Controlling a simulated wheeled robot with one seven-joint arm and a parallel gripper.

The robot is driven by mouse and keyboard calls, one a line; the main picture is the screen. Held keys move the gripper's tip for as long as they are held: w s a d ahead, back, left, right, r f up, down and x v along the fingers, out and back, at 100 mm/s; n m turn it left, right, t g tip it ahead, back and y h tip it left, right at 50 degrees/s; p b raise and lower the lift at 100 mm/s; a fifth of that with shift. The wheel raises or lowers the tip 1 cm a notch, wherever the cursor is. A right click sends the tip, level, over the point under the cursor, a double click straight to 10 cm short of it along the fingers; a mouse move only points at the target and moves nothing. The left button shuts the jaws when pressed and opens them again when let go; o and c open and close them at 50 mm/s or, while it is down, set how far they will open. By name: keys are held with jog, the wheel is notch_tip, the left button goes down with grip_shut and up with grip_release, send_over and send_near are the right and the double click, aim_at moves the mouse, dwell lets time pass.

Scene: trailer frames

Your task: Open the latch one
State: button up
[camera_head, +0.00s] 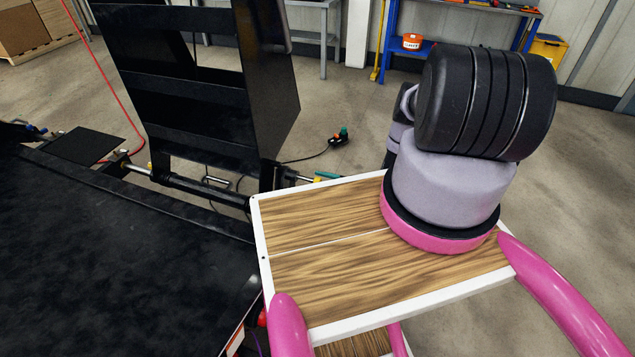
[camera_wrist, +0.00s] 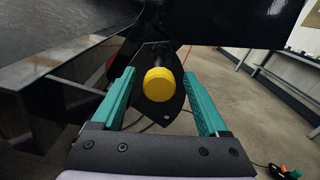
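The latch shows in the wrist view as a round yellow knob (camera_wrist: 159,84) on a dark rod, in front of a black pointed plate (camera_wrist: 168,112). My gripper (camera_wrist: 159,75) is open, with one teal finger left of the knob and one right of it. Gaps show on both sides, so the fingers do not press on it. How far the fingertips reach past the knob is unclear. In the head view, a small teal piece beyond the wooden platform's far edge looks like part of my gripper; most of it is hidden there.
The black trailer bed (camera_head: 110,265) fills the left of the head view, with an upright black ramp (camera_head: 195,95) beyond it. A cable with an orange-green connector (camera_head: 340,137) lies on the floor. A blue workbench (camera_head: 455,8) stands at the back. Open floor lies to the right.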

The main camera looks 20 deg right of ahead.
jog(key=v, duration=1)
jog(key=shift+s+d, duration=0.2)
jog(key=shift+d, duration=0.1)
